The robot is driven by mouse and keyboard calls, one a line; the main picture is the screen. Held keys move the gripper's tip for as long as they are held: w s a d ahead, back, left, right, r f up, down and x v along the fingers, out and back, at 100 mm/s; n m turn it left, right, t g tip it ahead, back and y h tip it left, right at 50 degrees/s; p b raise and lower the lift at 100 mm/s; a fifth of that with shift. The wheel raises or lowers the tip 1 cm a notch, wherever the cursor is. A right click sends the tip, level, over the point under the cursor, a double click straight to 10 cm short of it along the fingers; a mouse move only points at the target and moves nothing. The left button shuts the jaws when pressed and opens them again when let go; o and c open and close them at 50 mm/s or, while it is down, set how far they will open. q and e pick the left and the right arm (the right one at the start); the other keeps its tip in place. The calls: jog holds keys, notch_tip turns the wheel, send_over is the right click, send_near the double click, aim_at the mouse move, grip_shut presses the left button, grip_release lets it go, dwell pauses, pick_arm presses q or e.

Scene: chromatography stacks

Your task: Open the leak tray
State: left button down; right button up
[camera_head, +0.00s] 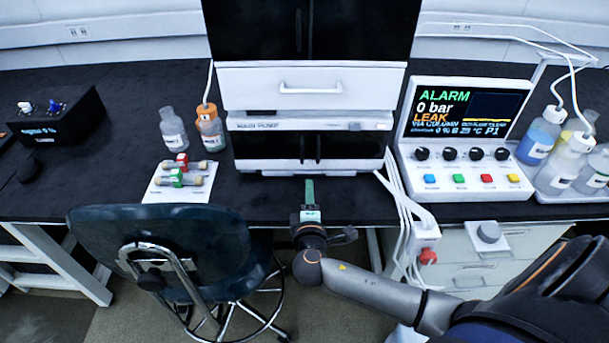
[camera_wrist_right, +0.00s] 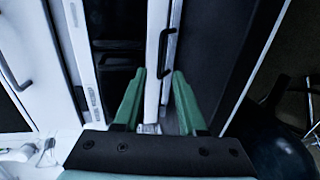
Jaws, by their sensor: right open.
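The leak tray appears to be the thin white front (camera_head: 310,172) at the foot of the instrument stack, below the main pump. In the right wrist view the tray front (camera_wrist_right: 153,35) is a narrow white strip with a dark bar handle (camera_wrist_right: 168,52). My right gripper (camera_head: 310,190) is just in front of the stack's foot. In the right wrist view its green fingers (camera_wrist_right: 158,82) are apart and empty. The handle lies just beyond the fingertips, roughly in line with the gap; contact is not visible. The tray looks shut. My left gripper is out of view.
The main pump (camera_head: 300,124) and a white drawer (camera_head: 310,90) sit above. White cables (camera_head: 398,200) hang right of the stack, near a control panel (camera_head: 465,140) showing a leak alarm. A dark chair (camera_head: 165,240) stands left of my arm. A column rack (camera_head: 175,190) lies left.

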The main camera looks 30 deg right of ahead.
aim_at(309, 175)
jog(key=x, duration=0.8)
jog(key=shift+w+d+b, duration=0.15)
jog(key=shift+w+b, duration=0.15)
grip_shut()
dwell(1.0)
